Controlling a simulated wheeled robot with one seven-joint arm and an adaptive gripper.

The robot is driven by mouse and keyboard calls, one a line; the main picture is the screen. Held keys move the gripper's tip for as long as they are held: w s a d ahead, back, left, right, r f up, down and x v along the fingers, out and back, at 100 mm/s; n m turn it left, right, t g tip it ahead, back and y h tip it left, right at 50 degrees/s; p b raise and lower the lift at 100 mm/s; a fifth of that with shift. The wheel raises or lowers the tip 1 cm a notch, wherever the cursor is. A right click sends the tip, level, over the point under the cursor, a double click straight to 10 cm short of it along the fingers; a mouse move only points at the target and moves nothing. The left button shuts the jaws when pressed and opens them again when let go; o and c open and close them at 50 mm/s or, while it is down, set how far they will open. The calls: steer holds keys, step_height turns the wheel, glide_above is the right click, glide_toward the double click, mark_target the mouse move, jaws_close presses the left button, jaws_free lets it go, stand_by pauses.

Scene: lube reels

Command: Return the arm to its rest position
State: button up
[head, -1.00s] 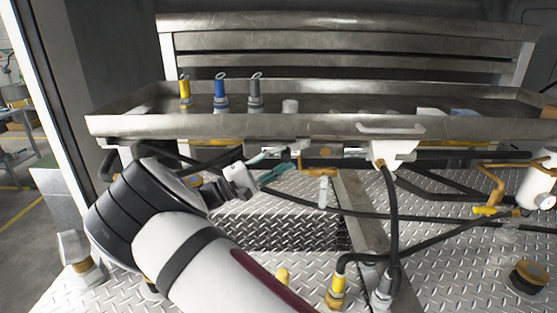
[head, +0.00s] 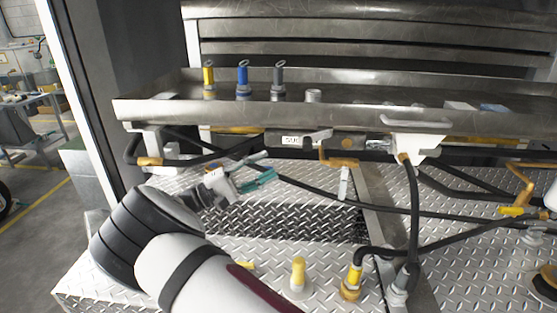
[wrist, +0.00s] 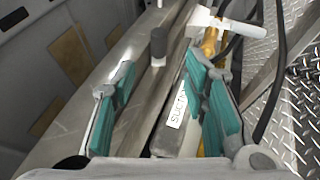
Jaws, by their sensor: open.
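My gripper (head: 262,170) is in front of and below the metal tray, left of the middle of the head view. In the wrist view its two teal-padded fingers (wrist: 165,105) stand apart with nothing held between them. Past the fingers, the wrist view shows a metal bar with a "SUCTION"-like label (wrist: 176,108), partly hidden by the right finger. My arm reaches up from the bottom of the head view, bent at a black joint at lower left.
The metal tray (head: 360,117) holds yellow (head: 208,78), blue (head: 243,80) and grey (head: 279,80) capped fittings. Black hoses (head: 412,210) and a yellow-collared fitting (head: 352,280) lie right of my arm. A yellow cap (head: 298,272) stands on the diamond-plate floor (head: 325,262).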

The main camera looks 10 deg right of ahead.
steer(key=shift+s+a+f, duration=0.15)
steer(key=shift+a+f, duration=0.05)
steer(key=shift+a, duration=0.35)
steer(key=s+d+r+m+g+y, duration=0.1)
steer(key=s+d+r+g+y, duration=0.1)
steer(key=s+d+y, duration=0.35)
steer(key=s+d+r+m+g+y, duration=0.1)
steer(key=s+d+r+g+y, duration=0.15)
steer(key=d, duration=0.55)
steer(key=s+d+r+g+y, duration=0.1)
steer(key=s+d+g+y, duration=0.1)
steer(key=s+d+y, duration=0.35)
steer(key=s+r+m+t+y, duration=0.1)
steer(key=s+r+t+y, duration=0.1)
steer(key=s, duration=0.8)
steer(key=s+a+r+m+t+y, duration=0.1)
steer(key=s+t+y, duration=0.3)
steer(key=s, duration=0.6)
steer(key=shift+s+a+r+t+y, duration=0.2)
steer(key=shift+s+r+t+y, duration=0.2)
steer(key=shift+r+y, duration=0.35)
